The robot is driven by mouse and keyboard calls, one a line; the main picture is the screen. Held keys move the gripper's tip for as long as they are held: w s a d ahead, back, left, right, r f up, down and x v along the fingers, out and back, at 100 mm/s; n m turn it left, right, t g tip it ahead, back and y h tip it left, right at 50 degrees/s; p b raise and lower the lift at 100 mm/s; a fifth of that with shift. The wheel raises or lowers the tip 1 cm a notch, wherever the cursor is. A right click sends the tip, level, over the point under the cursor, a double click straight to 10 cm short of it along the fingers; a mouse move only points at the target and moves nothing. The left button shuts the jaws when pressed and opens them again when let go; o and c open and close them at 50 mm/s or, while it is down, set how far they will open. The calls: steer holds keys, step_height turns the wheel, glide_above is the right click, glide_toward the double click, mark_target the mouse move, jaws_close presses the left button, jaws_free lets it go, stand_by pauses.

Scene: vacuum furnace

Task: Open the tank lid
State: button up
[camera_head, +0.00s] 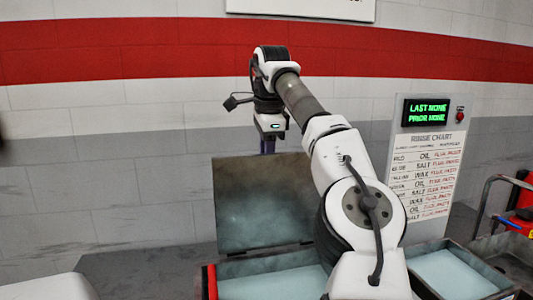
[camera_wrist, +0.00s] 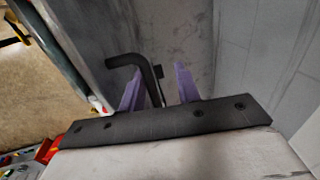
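The tank (camera_head: 265,285) stands low in the head view with pale teal liquid showing inside. Its dark lid (camera_head: 262,203) stands raised, near upright, along the tank's back edge. My gripper (camera_head: 268,148) is at the lid's top edge, pointing down; its fingertips are partly hidden there. In the wrist view, the purple fingers of my gripper (camera_wrist: 160,85) are spread apart. A black bent handle (camera_wrist: 135,61) reaches in between them, nearer the left finger, with a gap to the right finger. Whether it touches the left finger is unclear.
A second open tank (camera_head: 452,275) with pale liquid is at the right, partly behind my arm. A rinse chart board (camera_head: 427,170) with a lit green display (camera_head: 425,112) stands behind it. A cart with red items (camera_head: 520,205) is at the right edge. The striped wall (camera_head: 120,120) is behind.

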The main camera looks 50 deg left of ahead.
steer(key=shift+d, duration=0.1)
stand_by(0.3)
steer(key=s+d+f, duration=0.4)
steer(key=s+d, duration=0.3)
steer(key=d, duration=0.5)
steer(key=s+d+f+b, duration=0.3)
steer(key=d+f+b, duration=0.2)
steer(key=f, duration=0.1)
steer(key=s+d+f+b, duration=0.3)
steer(key=d+f+b, duration=0.2)
steer(key=f+b, duration=0.1)
steer(key=shift+b+x, duration=0.3)
steer(key=shift+x, duration=0.5)
steer(key=shift+s+d, duration=0.1)
steer(key=shift+d, duration=0.15)
